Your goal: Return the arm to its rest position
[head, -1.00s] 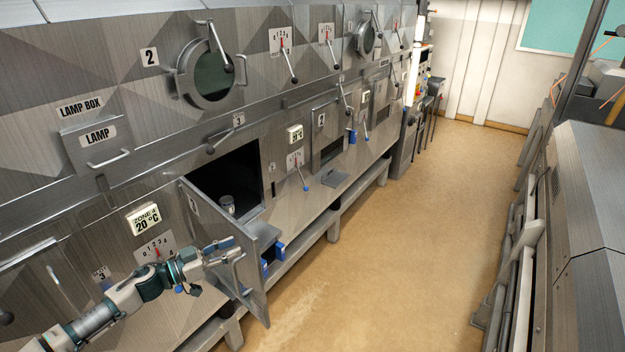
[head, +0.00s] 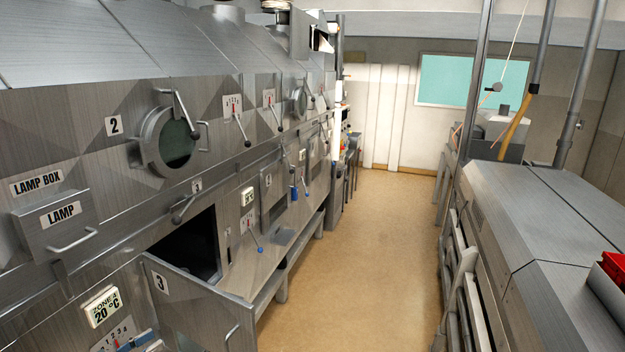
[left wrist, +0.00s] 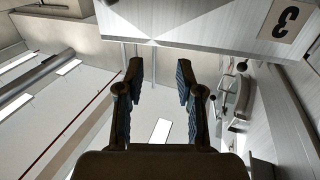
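My left gripper (left wrist: 160,75) is open in the left wrist view, its two dark padded fingers apart with nothing between them. A teal and grey part of my left arm shows at the bottom edge of the head view, left of the open door 3 (head: 190,312). The door's panel also shows above the fingers in the left wrist view (left wrist: 225,25), apart from them. The door's handle (head: 232,338) is at the bottom of the head view with no finger on it. My right gripper is out of view.
The dark opening (head: 190,245) stands behind the open door. The lamp box (head: 62,228) juts out at left. Levers and a round porthole (head: 172,142) line the machine wall. The aisle floor (head: 350,260) is clear. A grey machine (head: 545,230) stands on the right.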

